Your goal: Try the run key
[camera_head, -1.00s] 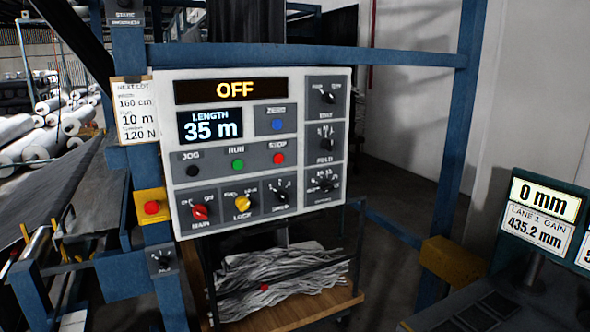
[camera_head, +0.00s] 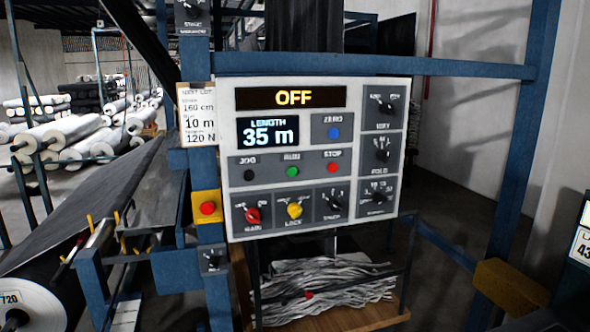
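The white control panel (camera_head: 318,225) is mounted on a blue frame in the middle of the head view. Its upper display (camera_head: 293,97) reads OFF, and the length display (camera_head: 268,133) reads 35 m. The green run key (camera_head: 292,171) sits in the middle row, between the black jog key (camera_head: 249,175) and the red stop key (camera_head: 333,167). Below are the red main switch (camera_head: 252,215), the yellow lock switch (camera_head: 295,211) and a black knob (camera_head: 334,203). A blue zero key (camera_head: 333,132) is at the upper right. Neither gripper is in view.
A red button on a yellow box (camera_head: 206,208) is left of the panel. A paper card (camera_head: 199,122) shows 160 cm, 10 m and 120 N. A cart with crumpled fabric (camera_head: 320,285) stands below. A yellow block (camera_head: 512,290) is at the lower right. Rolls (camera_head: 65,130) lie at left.

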